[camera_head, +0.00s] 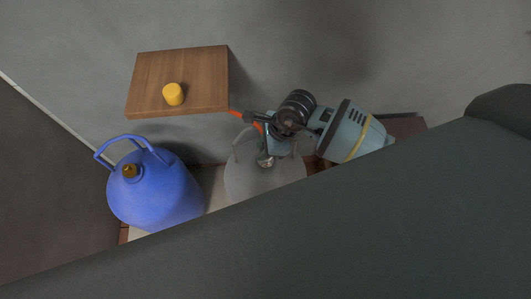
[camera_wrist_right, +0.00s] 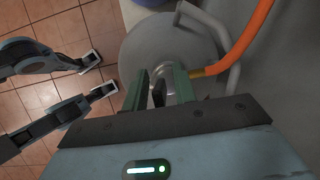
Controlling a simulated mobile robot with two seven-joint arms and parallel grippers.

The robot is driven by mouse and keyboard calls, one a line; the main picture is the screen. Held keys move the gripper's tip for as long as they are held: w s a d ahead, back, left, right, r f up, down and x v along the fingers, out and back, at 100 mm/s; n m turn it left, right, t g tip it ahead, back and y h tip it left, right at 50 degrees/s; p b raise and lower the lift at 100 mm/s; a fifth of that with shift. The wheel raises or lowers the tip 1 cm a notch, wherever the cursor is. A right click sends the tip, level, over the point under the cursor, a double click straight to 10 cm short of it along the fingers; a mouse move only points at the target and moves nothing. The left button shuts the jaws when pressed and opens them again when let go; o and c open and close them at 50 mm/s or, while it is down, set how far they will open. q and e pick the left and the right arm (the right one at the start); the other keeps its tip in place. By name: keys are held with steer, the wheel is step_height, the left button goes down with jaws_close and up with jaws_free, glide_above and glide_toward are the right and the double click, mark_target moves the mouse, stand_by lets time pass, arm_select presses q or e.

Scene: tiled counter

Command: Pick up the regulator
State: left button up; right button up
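The regulator itself is not clearly visible; the fingers hide what lies at the hose end. My right gripper is over the top of a grey tank (camera_head: 262,184), also seen in the wrist view (camera_wrist_right: 140,52). Its fingers (camera_wrist_right: 160,88) stand slightly apart there, and I cannot tell whether they hold anything. My left gripper (camera_wrist_right: 98,74) shows open and empty at the wrist view's left.
A blue tank (camera_head: 155,195) with a handle and brass valve (camera_head: 130,171) stands left of the grey tank. A wooden shelf (camera_head: 200,75) on the wall holds a yellow cylinder (camera_head: 173,94). Brown floor tiles (camera_wrist_right: 90,25) show in the wrist view.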

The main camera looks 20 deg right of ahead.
jaws_close()
stand_by(1.2)
